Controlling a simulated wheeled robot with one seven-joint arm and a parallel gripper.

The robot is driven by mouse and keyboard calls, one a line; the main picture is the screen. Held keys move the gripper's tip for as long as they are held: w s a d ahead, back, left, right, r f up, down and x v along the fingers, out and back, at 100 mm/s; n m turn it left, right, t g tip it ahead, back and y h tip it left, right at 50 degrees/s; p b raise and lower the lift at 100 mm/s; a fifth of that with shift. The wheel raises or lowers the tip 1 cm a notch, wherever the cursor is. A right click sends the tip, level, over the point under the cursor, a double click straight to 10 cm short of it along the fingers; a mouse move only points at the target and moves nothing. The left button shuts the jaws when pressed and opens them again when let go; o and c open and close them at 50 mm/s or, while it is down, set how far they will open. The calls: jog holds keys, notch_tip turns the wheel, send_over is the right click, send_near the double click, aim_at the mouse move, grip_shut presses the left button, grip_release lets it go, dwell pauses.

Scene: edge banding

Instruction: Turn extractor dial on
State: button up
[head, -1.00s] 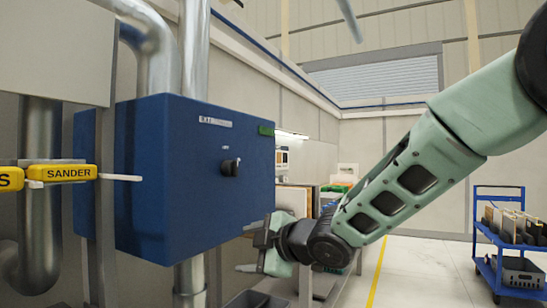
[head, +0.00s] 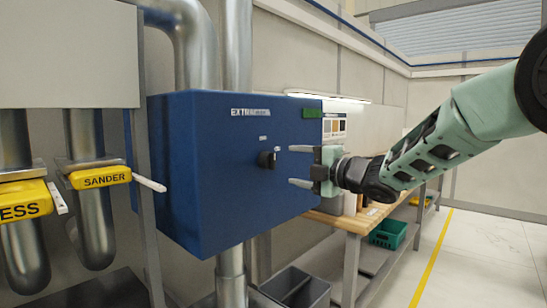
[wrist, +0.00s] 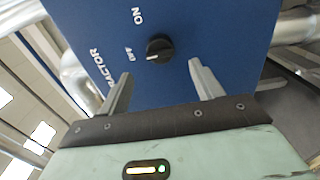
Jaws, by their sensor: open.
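The extractor dial (head: 266,159) is a small black knob on the front face of a blue box (head: 205,185). The wrist view also shows the dial (wrist: 159,48), with a white mark pointing towards the OFF label and an ON label (wrist: 138,16) beside it. My gripper (head: 298,167) is open and empty, with its two fingers pointing at the dial from the right, a short gap away. In the wrist view the dial lies beyond the fingertips and roughly between them.
Yellow SANDER handle (head: 101,177) and another yellow handle (head: 25,203) sit on metal pipes to the left. A workbench (head: 345,222) with a green crate (head: 388,234) stands to the right behind my gripper. A grey bin (head: 295,287) is below the box.

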aim_at(275, 162)
jog(key=p+x, duration=0.2)
jog(key=x, duration=0.6)
jog(key=shift+w+a, duration=0.2)
jog(key=shift+a, duration=0.15)
jog(key=c, duration=1)
